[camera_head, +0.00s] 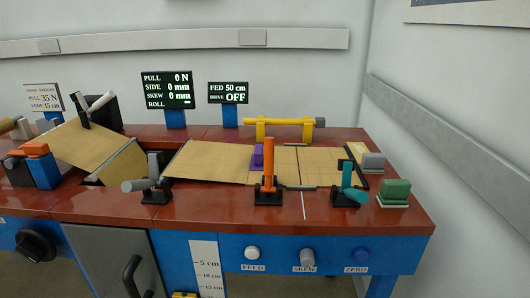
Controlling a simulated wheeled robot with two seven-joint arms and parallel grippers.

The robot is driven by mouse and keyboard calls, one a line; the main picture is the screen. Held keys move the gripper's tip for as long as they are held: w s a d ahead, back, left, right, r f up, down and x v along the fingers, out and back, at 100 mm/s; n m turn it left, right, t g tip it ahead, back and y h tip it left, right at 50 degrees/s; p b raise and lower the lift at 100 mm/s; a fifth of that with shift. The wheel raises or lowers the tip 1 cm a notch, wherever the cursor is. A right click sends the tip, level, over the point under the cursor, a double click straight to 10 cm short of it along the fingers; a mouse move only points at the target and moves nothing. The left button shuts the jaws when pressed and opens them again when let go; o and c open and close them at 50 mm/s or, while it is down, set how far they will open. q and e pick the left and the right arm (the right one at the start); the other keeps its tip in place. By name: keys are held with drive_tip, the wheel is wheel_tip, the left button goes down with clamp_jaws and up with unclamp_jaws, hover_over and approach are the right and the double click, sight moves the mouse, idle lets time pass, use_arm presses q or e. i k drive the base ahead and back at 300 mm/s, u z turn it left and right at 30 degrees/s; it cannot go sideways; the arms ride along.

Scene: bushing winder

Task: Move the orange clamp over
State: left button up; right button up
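The orange clamp (269,163) stands on the red-brown bench top near its front edge, on a black base. Its orange handle points nearly straight up. A tan sheet (212,161) lies flat behind it, and a purple block (257,156) sits just behind and left of the handle. Whether the clamp presses on the sheet cannot be told. Neither of my grippers shows in the head view.
A grey-handled clamp (153,181) stands to the left and a teal-handled clamp (351,186) to the right. A green block (395,191) sits at the right end. A yellow bar (279,122) lies on supports behind. The display (228,92) reads FED 50 cm, drive OFF.

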sight(268, 180)
drive_tip(key=u, duration=0.15)
drive_tip(key=k, duration=0.45)
drive_tip(key=u, duration=0.95)
drive_tip(key=i, duration=1.2)
drive_tip(key=z, duration=0.8)
